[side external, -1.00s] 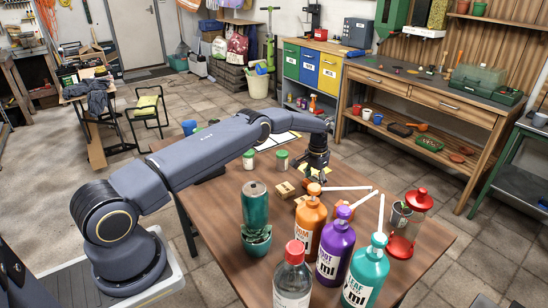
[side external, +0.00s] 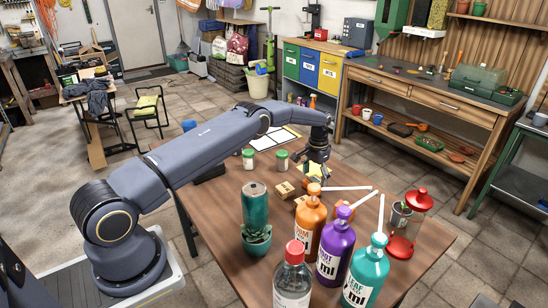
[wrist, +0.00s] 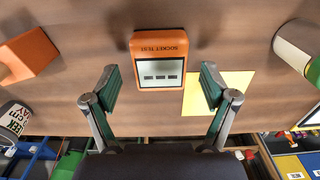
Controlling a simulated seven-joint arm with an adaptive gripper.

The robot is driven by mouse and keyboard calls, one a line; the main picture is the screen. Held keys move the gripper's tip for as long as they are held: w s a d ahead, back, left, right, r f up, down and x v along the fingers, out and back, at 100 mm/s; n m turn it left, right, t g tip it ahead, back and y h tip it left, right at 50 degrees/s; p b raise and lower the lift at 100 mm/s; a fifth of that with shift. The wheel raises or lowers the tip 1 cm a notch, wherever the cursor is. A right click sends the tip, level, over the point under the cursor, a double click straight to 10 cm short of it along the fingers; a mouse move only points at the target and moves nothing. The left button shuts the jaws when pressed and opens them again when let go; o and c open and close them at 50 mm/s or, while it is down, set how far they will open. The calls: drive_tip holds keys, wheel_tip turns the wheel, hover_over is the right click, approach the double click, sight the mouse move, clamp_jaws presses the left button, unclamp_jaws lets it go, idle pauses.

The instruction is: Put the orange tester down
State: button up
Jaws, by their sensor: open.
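The orange tester (wrist: 158,45) shows in the wrist view, lying face up on the wooden table (wrist: 100,30), with a grey screen and upside-down lettering. A yellow sheet (wrist: 225,88) lies beside it and partly touches its outline in the picture. My gripper (wrist: 158,88) is open, its two green-padded fingers spread wide to either side, with nothing between the pads. In the side view my gripper (side external: 317,157) hangs over the table above a yellow patch; I cannot clearly make out the tester there.
Two green-lidded jars (side external: 282,160) stand left of my gripper. A red lantern (side external: 405,230) is at the right. An orange object (wrist: 30,55) lies left in the wrist view.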

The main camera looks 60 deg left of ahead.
wheel_tip(320, 180, up, 10)
drive_tip(key=f, duration=0.1)
wheel_tip(320, 180, up, 9)
hover_over(314, 181)
drive_tip(key=s+d, duration=0.1)
drive_tip(key=d, duration=0.1)
drive_tip(key=s+d+r+t, duration=0.1)
drive_tip(key=s+d+r, duration=0.1)
drive_tip(key=s+r, duration=0.4)
drive_tip(key=s+d+r+t, duration=0.1)
drive_tip(key=s+d+r, duration=0.2)
drive_tip(key=r, duration=0.4)
drive_tip(key=s+d+r+t, duration=0.1)
drive_tip(key=s+d+r, duration=0.15)
drive_tip(key=s, duration=0.45)
drive_tip(key=s+d+r+t, duration=0.1)
drive_tip(key=s+r, duration=0.2)
drive_tip(key=s, duration=0.4)
drive_tip(key=s+d+f, duration=0.1)
drive_tip(key=s+f, duration=0.1)
drive_tip(key=s, duration=0.5)
drive_tip(key=s+d+f+t, duration=0.1)
drive_tip(key=s+f, duration=0.2)
drive_tip(key=s, duration=0.4)
drive_tip(key=shift+s+d+f+t, duration=0.2)
drive_tip(key=shift+s+t, duration=0.1)
drive_tip(key=shift+s, duration=0.1)
